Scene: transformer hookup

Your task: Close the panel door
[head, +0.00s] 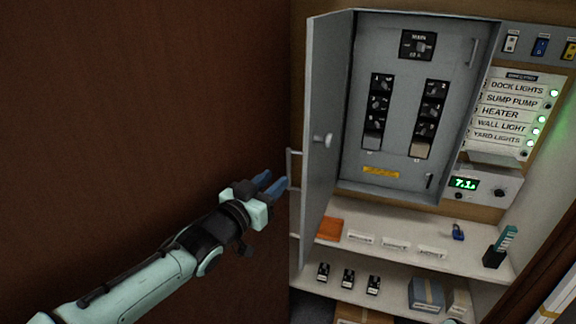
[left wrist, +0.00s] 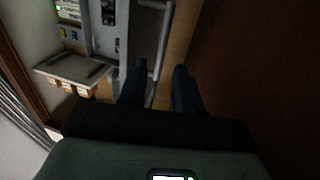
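The grey panel door (head: 322,130) stands swung open at the left of the grey breaker panel (head: 400,100). It has a round knob (head: 323,140) on its inner face. A thin bar handle (head: 290,168) sticks out on its outer side. My left gripper (head: 275,183), with blue fingers, is at this handle. In the left wrist view the fingers (left wrist: 160,85) are apart, and the handle bar (left wrist: 158,50) runs in the gap between them. I cannot tell whether either finger touches it. My right gripper is in neither view.
A brown wall or door (head: 140,120) fills the left side, close to my left arm. Below the panel, a shelf (head: 470,235) holds an orange item (head: 330,229) and small parts. A labelled indicator board (head: 512,110) and a display box (head: 480,185) are to the right.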

